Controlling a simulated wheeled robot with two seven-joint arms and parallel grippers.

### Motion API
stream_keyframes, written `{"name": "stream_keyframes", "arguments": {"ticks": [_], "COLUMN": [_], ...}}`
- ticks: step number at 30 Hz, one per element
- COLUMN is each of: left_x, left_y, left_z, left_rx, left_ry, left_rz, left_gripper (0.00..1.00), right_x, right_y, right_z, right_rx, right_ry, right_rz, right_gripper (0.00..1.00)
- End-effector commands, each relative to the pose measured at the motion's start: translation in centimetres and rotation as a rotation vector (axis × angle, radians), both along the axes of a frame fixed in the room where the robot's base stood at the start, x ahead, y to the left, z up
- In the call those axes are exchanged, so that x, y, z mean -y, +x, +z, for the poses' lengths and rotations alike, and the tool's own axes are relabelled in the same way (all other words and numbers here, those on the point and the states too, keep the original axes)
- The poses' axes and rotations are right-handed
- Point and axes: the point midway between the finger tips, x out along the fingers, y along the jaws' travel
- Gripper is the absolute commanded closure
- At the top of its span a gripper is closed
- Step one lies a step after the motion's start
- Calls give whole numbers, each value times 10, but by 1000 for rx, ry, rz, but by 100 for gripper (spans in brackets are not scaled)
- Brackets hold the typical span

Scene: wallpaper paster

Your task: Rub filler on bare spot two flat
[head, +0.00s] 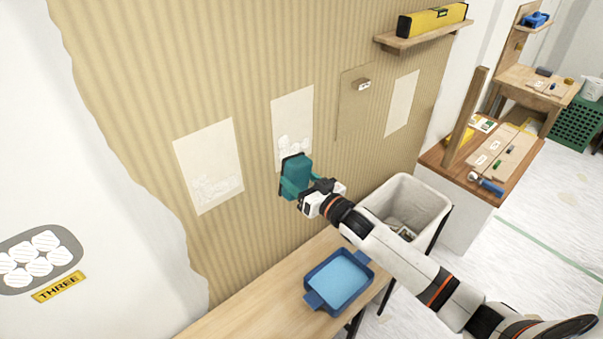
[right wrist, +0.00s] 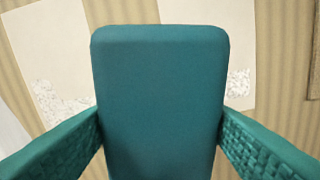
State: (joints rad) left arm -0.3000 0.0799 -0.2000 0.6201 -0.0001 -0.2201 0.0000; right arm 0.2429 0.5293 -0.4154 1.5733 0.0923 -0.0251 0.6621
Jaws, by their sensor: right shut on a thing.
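My right gripper (head: 297,188) is shut on a teal rubbing block (head: 297,170), held at the lower edge of the middle bare patch (head: 292,110). I cannot tell whether the block touches the wall. Rough white filler (head: 293,144) shows on the lower part of that patch, partly hidden by the block. In the right wrist view the block (right wrist: 160,100) fills the middle between the two teal fingers, with rough filler (right wrist: 240,84) beside it at right. The left bare patch (head: 208,155) also has rough filler (head: 215,187) low down. My left gripper is out of view.
A third pale patch (head: 402,103) is at right, beside a papered panel with a socket (head: 363,84). A shelf (head: 425,36) holds a yellow level (head: 433,20). Below are a wooden table (head: 240,318), a blue tray (head: 340,282) and a pale bin (head: 408,203).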

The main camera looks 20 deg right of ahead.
Motion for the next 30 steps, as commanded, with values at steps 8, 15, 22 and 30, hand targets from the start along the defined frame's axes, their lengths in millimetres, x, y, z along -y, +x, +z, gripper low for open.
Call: {"name": "stream_keyframes", "arguments": {"ticks": [8, 15, 22, 30], "left_x": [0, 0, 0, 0], "left_y": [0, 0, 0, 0], "left_z": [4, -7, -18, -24], "left_rx": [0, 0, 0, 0], "left_ry": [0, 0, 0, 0], "left_rz": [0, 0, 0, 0], "left_gripper": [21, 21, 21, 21], "right_x": [0, -8, -17, -22], "right_y": [0, 20, 45, 60], "right_z": [2, 0, -1, 0], "right_rx": [2, 4, 2, 2], "right_ry": [2, 2, 3, 1], "right_rz": [1, 0, 1, 2], "right_gripper": [64, 64, 64, 64]}}
